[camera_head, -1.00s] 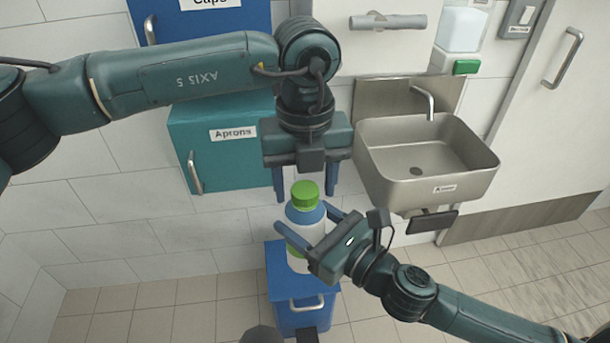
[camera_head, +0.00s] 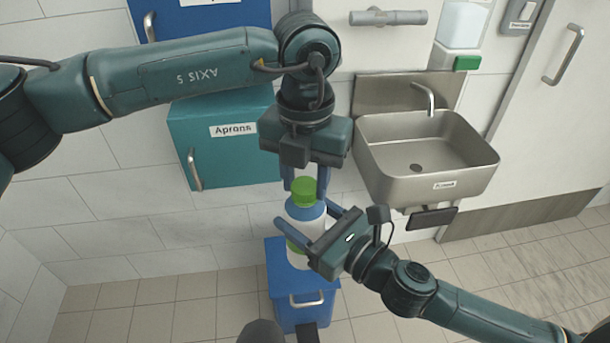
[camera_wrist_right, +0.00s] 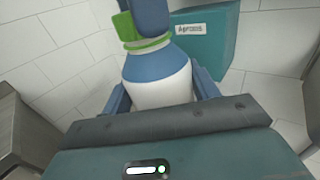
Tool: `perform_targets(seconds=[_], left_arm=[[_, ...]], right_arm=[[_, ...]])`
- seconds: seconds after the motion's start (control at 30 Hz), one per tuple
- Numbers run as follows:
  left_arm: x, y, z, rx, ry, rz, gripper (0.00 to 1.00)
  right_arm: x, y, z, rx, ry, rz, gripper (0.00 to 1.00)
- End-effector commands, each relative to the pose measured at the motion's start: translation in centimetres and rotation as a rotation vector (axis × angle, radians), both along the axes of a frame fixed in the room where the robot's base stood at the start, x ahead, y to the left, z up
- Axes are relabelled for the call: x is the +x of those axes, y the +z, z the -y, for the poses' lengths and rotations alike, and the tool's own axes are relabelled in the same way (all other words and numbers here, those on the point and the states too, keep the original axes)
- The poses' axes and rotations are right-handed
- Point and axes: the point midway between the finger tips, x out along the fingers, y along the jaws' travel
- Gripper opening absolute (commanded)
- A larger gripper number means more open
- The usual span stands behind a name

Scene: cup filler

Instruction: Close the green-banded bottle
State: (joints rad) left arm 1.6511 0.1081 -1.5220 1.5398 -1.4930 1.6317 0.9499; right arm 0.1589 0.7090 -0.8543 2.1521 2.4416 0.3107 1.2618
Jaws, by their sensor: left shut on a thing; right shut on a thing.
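The bottle (camera_head: 303,212) is white with a blue shoulder and a green band low on its body; it stands upright. In the right wrist view, the bottle (camera_wrist_right: 160,82) fills the top middle. A green cap (camera_head: 303,189) is at the top of the bottle; the cap (camera_wrist_right: 124,27) is partly hidden by a blue finger in the right wrist view. My left gripper (camera_head: 305,184) comes from above and is shut on the cap. My right gripper (camera_head: 306,214) is shut around the bottle's body from the right, also seen in the right wrist view (camera_wrist_right: 160,95).
A blue bin (camera_head: 280,270) is below the bottle. A teal Aprons cabinet (camera_head: 222,150) hangs on the wall behind to the left. A steel sink (camera_head: 430,150) is on the right. The floor at the left is clear.

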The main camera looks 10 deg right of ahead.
Motion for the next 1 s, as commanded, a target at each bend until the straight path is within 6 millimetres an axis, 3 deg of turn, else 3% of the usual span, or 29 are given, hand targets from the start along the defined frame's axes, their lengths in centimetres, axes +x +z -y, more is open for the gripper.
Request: perform_targets(seconds=[0.7,0.8,0.93,0.97,1.0], left_arm=[[-0.01,-0.10,0.00,0.002,-1.600,-0.002,0.09],[0.00,-0.10,0.00,0.003,-1.711,-0.002,0.09],[0.00,-0.09,0.01,0.003,-1.704,-0.002,0.09],[0.00,-0.09,0.01,0.003,-1.703,-0.002,0.39],[0.00,-0.09,0.01,0.003,-1.703,-0.002,0.42]], right_arm=[[0.00,0.00,0.01,0.000,0.000,0.000,0.00],[-0.01,0.00,0.01,0.000,0.000,0.000,0.00],[-0.01,0.00,0.01,0.000,0.000,0.000,0.00],[-0.01,0.00,0.01,0.000,0.000,0.000,0.00],[-0.01,0.00,0.01,0.000,0.000,0.000,0.00]])
